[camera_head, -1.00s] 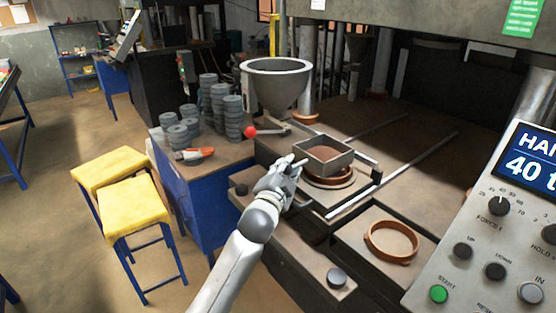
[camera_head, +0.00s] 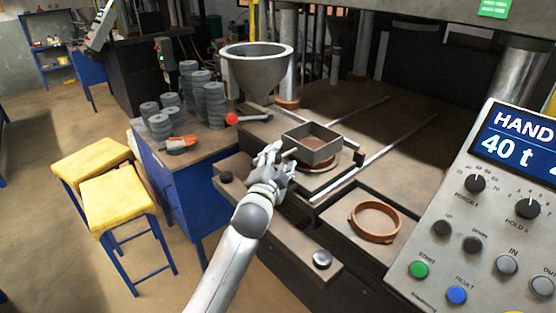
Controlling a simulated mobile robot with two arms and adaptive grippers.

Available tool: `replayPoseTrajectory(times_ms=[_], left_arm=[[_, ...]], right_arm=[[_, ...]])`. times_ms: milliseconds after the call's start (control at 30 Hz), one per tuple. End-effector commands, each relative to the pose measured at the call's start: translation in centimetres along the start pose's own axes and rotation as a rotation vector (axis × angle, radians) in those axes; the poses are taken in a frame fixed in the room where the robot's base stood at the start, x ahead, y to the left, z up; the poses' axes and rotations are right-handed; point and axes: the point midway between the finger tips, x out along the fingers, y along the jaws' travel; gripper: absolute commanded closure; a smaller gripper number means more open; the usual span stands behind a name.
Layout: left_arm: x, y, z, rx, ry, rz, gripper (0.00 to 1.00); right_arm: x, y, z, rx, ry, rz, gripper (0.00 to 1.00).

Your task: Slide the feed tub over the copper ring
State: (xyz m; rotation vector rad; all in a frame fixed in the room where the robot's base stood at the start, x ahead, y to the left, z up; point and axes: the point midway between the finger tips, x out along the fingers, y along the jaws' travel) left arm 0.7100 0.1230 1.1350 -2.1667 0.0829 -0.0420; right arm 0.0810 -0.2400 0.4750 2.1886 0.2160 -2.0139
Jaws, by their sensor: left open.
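The feed tub (camera_head: 318,154) is a square, open-topped grey metal box with a short handle (camera_head: 290,152) on its left side. A copper ring (camera_head: 332,165) lies on the square plate below the tub, and the tub hides much of it. The tub is over at least part of that ring; how well they line up I cannot tell. My left gripper (camera_head: 273,155) is open at the left of the tub, close to the handle. Whether it touches the handle is unclear. My right gripper is not in view.
Another copper ring (camera_head: 375,222) with side lugs lies on the front right plate. A grey hopper (camera_head: 256,72) stands behind the tub. A red-knobbed lever (camera_head: 232,119) and stacked grey discs (camera_head: 209,104) are at left. The control panel (camera_head: 490,220) fills the right. Rails run beside the plate.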

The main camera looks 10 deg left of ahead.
Motion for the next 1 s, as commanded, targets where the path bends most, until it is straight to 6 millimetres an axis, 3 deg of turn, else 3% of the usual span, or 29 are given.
replayPoseTrajectory(times_ms=[167, 367, 1000], left_arm=[[0.0, -0.1, 0.1, 0.001, -0.001, -0.002, 0.51], [-1.4, -0.1, 0.1, 0.002, -0.001, -0.002, 0.51], [-11.1, 0.1, -0.1, 0.001, 0.0, 0.0, 0.51]], right_arm=[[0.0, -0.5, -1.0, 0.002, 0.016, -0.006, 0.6], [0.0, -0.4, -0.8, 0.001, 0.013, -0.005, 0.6], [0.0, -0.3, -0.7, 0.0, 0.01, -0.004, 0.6]])
